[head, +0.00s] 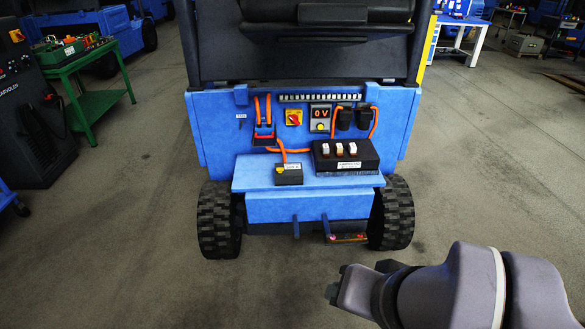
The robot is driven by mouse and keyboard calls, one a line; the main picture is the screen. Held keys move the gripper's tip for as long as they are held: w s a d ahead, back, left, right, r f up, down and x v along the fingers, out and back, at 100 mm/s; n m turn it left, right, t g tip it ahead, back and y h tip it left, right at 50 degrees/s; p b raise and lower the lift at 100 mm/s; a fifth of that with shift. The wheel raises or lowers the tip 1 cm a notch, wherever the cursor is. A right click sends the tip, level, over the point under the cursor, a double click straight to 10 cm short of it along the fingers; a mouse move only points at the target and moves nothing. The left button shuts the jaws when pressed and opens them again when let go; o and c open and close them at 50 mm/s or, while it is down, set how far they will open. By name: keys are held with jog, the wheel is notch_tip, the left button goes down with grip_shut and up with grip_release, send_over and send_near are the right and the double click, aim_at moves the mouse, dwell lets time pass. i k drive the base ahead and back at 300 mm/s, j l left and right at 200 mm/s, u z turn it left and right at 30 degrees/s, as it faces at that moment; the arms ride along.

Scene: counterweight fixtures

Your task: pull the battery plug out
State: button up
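The battery plug (263,137) seems to be the dark connector with a red handle on the left of the blue vehicle's rear panel (217,140). Two orange cables run down into it from above, and it appears seated. My gripper (337,287) is at the lower right, low over the floor and well apart from the panel. Only a small dark end of it shows past my grey arm, so its fingers cannot be made out.
A blue shelf (247,180) juts out below the panel. A red-yellow switch (294,118) and a 0V display (321,113) sit beside the plug. The floor in front is clear.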

aim_at(263, 130)
jog(key=i+l, duration=0.4)
jog(key=i, duration=0.2)
jog(key=i+l, duration=0.4)
jog(key=i, duration=0.15)
